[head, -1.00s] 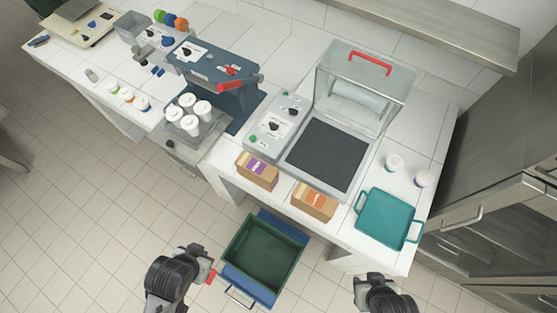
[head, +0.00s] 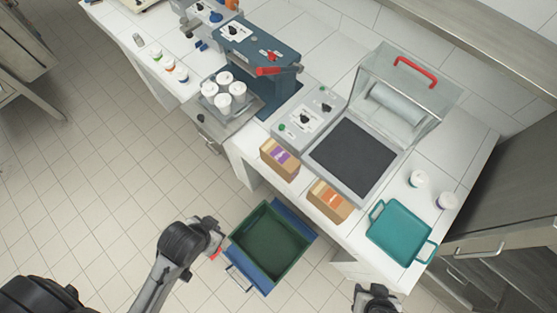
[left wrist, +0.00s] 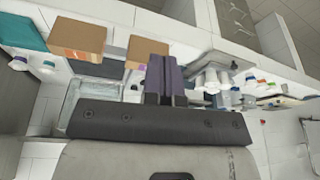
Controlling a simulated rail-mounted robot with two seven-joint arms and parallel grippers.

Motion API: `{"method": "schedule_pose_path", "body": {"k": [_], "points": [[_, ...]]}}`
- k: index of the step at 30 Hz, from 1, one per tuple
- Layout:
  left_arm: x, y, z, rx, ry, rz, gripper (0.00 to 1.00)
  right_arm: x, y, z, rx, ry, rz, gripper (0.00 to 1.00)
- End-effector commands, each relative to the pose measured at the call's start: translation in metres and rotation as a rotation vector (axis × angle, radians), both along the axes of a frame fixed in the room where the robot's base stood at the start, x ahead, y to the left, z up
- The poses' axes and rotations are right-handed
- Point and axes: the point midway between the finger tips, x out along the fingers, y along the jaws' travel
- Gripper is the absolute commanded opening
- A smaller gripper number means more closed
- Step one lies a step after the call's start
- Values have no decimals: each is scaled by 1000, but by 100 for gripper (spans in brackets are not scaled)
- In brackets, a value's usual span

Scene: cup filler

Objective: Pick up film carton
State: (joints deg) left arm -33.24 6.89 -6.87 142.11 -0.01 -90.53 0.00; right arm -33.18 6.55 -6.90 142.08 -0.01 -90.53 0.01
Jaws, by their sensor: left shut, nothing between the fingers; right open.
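Two brown cartons stand at the counter's front edge, one with a purple label (head: 279,159) and one with an orange label (head: 329,201). I cannot tell from the labels which is the film carton. My left gripper (head: 217,240) is shut and empty, in front of the counter beside the open drawer. In the left wrist view its closed fingers (left wrist: 166,80) show, with the orange-label carton (left wrist: 78,38) and the other carton (left wrist: 141,49) beyond, not touched. My right gripper (head: 375,295) is open at the bottom edge, below the teal tray, partly cut off.
A blue drawer with a green bin (head: 270,242) stands open below the counter. A teal tray (head: 399,232) lies right of the cartons. A machine with a dark plate (head: 352,158) and raised clear lid stands behind them. White cups (head: 222,97) sit in a holder at left.

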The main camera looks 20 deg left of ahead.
Motion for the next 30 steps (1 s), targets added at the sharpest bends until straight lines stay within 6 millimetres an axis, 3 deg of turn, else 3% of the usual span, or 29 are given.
{"method": "schedule_pose_path", "body": {"k": [14, 30], "points": [[0, 0, 0, 0, 0, 0, 1, -1, -2, 0, -7, 1, 4, 43], [0, 0, 0, 0, 0, 0, 53, -1, -2, 0, -8, 1, 5, 43]]}}
